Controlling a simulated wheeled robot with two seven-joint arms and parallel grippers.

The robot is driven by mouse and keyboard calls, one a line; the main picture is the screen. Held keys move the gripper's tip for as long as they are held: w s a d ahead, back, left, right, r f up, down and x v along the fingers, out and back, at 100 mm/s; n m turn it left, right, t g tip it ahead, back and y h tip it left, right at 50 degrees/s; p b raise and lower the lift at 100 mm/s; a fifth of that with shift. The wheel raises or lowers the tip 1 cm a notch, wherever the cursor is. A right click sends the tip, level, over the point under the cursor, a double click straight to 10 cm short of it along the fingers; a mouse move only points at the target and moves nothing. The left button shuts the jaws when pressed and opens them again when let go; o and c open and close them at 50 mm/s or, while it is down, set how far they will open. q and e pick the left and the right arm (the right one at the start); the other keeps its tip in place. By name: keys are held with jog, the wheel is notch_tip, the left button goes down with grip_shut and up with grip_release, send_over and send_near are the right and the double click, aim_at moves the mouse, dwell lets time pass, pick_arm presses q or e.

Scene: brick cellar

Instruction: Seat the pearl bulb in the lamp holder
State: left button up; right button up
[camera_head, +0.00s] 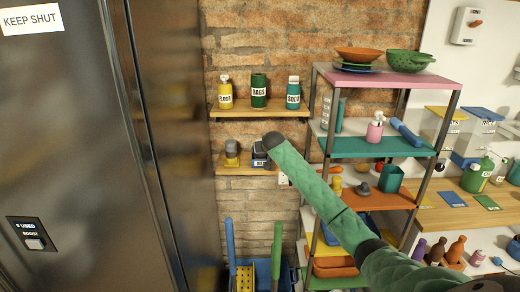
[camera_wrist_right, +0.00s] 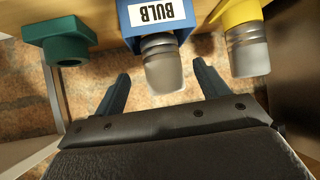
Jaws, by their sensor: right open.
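A pale grey bulb (camera_wrist_right: 163,68), which looks like the pearl bulb, sits in a blue block labelled BULB (camera_wrist_right: 126,14). My right gripper (camera_wrist_right: 160,72) is open, with its fingertips apart on either side of this bulb; I see no contact. A green block with a round opening (camera_wrist_right: 68,45) is at the left in the wrist view and may be the lamp holder. A second grey bulb (camera_wrist_right: 247,52) is in a yellow block (camera_wrist_right: 228,12). In the head view my right arm hides the green block and part of the blue block (camera_head: 259,161). My left gripper is out of view.
The blocks are on a small wooden shelf (camera_head: 240,171) on a brick wall. Above it, another shelf (camera_head: 262,114) bears several labelled bottles. A coloured rack (camera_head: 385,147) stands to the right and a dark metal cabinet (camera_head: 75,130) to the left.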

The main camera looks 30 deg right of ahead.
jog(key=shift+w+f, duration=0.1)
jog(key=shift+w+d+f+p, duration=0.1)
jog(key=shift+w+d+p, duration=0.1)
jog(key=shift+w+p, duration=0.7)
jog(key=shift+p+x, duration=1.1)
jog(key=shift+x, duration=0.15)
jog(key=shift+w+d+f, duration=0.15)
jog(key=shift+w+f, duration=0.05)
jog(key=shift+f, duration=0.35)
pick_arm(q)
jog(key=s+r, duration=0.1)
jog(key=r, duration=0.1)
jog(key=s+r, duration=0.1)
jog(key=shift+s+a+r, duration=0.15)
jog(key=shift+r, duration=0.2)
pick_arm(e)
jog(key=shift+c, duration=0.4)
jog(key=c, duration=1)
